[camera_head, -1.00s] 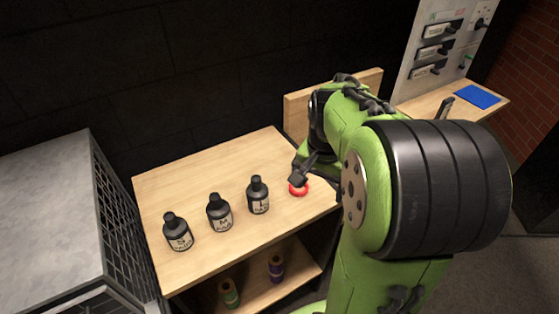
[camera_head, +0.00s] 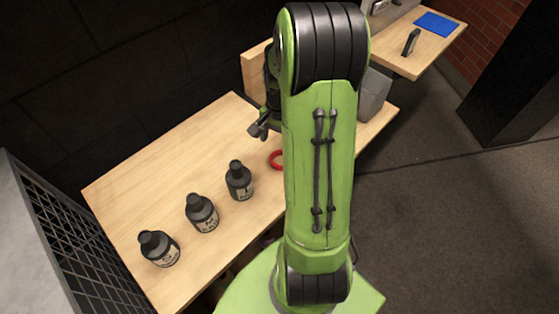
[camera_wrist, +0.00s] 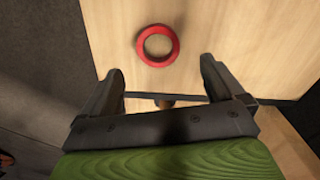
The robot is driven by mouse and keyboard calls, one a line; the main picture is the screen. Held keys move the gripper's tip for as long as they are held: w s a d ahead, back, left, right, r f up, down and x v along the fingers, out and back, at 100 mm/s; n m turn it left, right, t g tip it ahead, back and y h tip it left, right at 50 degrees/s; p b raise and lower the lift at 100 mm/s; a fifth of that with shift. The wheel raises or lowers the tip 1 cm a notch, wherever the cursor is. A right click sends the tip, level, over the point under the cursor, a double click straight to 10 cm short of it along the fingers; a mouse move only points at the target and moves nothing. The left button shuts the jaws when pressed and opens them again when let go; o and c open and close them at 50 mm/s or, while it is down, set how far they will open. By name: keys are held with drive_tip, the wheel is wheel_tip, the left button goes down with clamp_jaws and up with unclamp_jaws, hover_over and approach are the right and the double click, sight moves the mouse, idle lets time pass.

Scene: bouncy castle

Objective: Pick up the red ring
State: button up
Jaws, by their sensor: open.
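The red ring (camera_head: 276,160) lies flat on the wooden table top, partly hidden behind my green arm in the head view. In the wrist view the whole red ring (camera_wrist: 158,45) shows on the light wood, beyond the fingertips and roughly centred between them. My gripper (camera_wrist: 162,80) is open and empty, its two dark fingers spread apart. In the head view my gripper (camera_head: 260,128) is over the table, up and left of the ring in the picture. It does not touch the ring.
Three dark labelled bottles (camera_head: 239,181) stand in a row on the table (camera_head: 190,150), left of the ring. A wooden board (camera_head: 256,72) stands at the table's back. A grey mesh-sided cabinet (camera_head: 25,245) is at left. Another table with a blue sheet (camera_head: 437,24) is at upper right.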

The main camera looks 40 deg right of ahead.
sight(281, 162)
drive_tip(key=f, duration=0.2)
drive_tip(key=f+b, duration=0.1)
drive_tip(key=f, duration=0.2)
drive_tip(key=shift+s+a+f, duration=0.2)
drive_tip(key=shift+f, duration=0.55)
drive_tip(key=shift+r, duration=0.1)
drive_tip(key=shift+c, duration=0.4)
drive_tip(key=c, duration=1)
